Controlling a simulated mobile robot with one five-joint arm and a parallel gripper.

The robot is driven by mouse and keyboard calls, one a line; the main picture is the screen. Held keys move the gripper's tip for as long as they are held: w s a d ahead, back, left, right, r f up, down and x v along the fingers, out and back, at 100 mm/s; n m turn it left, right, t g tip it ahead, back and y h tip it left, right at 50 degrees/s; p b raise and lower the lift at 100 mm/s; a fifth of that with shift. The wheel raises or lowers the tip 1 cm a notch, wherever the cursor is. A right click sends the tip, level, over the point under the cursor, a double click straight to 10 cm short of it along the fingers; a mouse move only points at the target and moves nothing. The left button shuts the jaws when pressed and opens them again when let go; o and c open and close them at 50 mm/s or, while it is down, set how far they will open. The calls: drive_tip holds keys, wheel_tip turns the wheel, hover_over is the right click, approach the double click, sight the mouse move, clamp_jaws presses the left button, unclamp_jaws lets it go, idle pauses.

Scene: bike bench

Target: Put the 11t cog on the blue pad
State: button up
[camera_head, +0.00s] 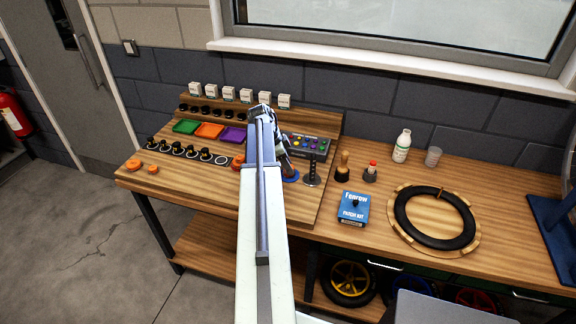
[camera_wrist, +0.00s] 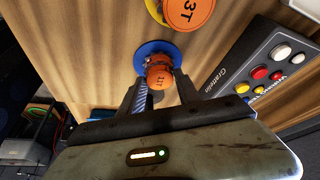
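The 11t cog (camera_wrist: 160,77) is a small orange piece, its label partly legible in the wrist view. It stands over the round blue pad (camera_wrist: 146,50), close to the pad's middle; whether its base touches the pad is hard to tell. My gripper (camera_wrist: 160,84) has one finger on each side of the cog, close against it, and looks shut on it. In the head view my gripper (camera_head: 280,165) reaches down at the blue pad (camera_head: 291,179), and the arm hides the cog there.
An orange 13T cog (camera_wrist: 188,12) lies close by on a yellow pad (camera_wrist: 154,10). A grey button box (camera_wrist: 262,72) is at the right. A blue patch kit box (camera_head: 354,208) and a tyre (camera_head: 402,218) lie further right.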

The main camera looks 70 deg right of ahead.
drive_tip(key=o, duration=0.4)
drive_tip(key=shift+r+p, duration=0.35)
drive_tip(key=shift+p, duration=0.05)
drive_tip(key=p+v, duration=1)
drive_tip(key=v, duration=0.1)
drive_tip(key=shift+w+a+r+p, duration=0.1)
drive_tip(key=shift+r+p, duration=0.2)
drive_tip(key=shift+p, duration=0.05)
